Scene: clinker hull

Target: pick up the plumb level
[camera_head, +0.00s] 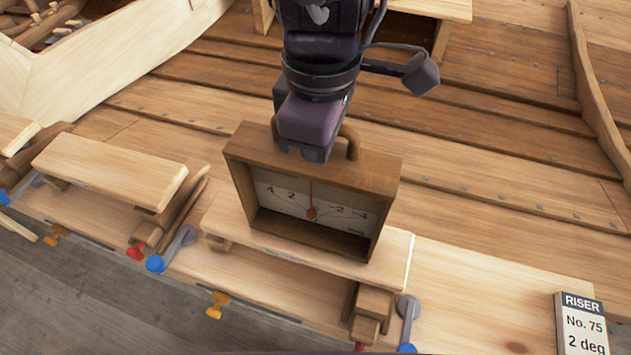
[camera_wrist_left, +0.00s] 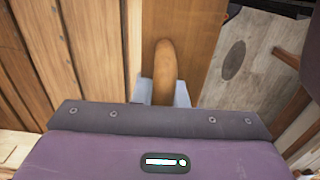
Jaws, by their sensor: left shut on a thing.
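The plumb level is a brown wooden box (camera_head: 390,185) with a recessed white dial, a red needle pointing to the top middle, and a wooden handle on top. In the head view it is upright on or just above a pale board (camera_head: 398,265); I cannot tell if there is a gap. My left gripper (camera_head: 312,157) comes down from above and is shut on the handle. In the left wrist view the rounded wooden handle (camera_wrist_left: 165,62) lies between the grey fingertips (camera_wrist_left: 165,92). My right gripper is in neither view.
Another pale board (camera_head: 110,168) lies to the left. Clamps with blue (camera_head: 155,264) and orange (camera_head: 217,304) knobs line the front edge. A sign (camera_head: 582,325) reading "RISER No. 75 2 deg" stands front right. Hull planks (camera_head: 480,160) spread behind.

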